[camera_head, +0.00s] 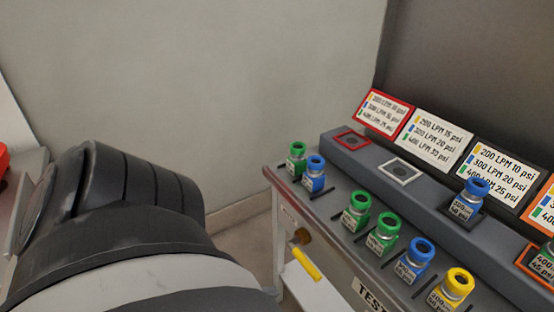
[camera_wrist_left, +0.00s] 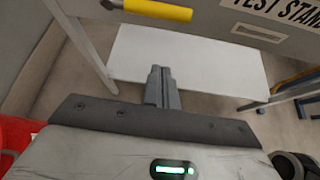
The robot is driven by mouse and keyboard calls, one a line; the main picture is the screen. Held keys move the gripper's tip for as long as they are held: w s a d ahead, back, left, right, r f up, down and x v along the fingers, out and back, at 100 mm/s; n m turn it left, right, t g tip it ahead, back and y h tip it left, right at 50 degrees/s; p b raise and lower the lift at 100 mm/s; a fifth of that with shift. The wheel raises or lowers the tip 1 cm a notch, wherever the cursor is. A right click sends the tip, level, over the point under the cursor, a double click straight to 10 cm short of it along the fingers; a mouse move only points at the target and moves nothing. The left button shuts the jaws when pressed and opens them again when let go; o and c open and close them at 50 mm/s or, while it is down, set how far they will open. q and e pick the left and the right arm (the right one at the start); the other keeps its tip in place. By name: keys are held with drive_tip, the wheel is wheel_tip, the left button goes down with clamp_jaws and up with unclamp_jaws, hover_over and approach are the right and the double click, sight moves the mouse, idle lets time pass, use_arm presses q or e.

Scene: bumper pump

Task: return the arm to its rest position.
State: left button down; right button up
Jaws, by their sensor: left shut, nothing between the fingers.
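My left arm (camera_head: 120,220) fills the lower left of the head view, dark grey with a white band. Its gripper fingers are hidden there. In the left wrist view my left gripper (camera_wrist_left: 163,75) is shut with its fingers together and nothing between them. It points toward a white lower shelf (camera_wrist_left: 205,75) under the test stand (camera_wrist_left: 230,15). It touches nothing that I can see. My right gripper is not in view.
The test stand's top (camera_head: 340,225) at the right holds several green, blue and yellow pumps, such as a yellow one (camera_head: 457,284). Label cards (camera_head: 435,137) stand behind. A yellow handle (camera_head: 306,263) sticks out in front. A red object (camera_head: 3,160) is at the far left.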

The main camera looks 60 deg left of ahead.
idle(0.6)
use_arm(q)
drive_tip(key=w+d+r+n+h, duration=0.1)
drive_tip(key=w+d+n, duration=0.1)
drive_tip(key=d+n, duration=0.5)
drive_tip(key=w+d+r+n+g+h, duration=0.1)
drive_tip(key=d+n, duration=0.5)
drive_tip(key=n, duration=0.9)
drive_tip(key=w+d+r+n+h, duration=0.2)
drive_tip(key=w+d+n, duration=0.3)
drive_tip(key=n, duration=0.6)
drive_tip(key=d+r, duration=0.1)
drive_tip(key=d, duration=0.1)
drive_tip(key=shift+w+d+r+n+g, duration=0.15)
drive_tip(key=shift+d+n+g, duration=0.15)
drive_tip(key=shift+d, duration=0.05)
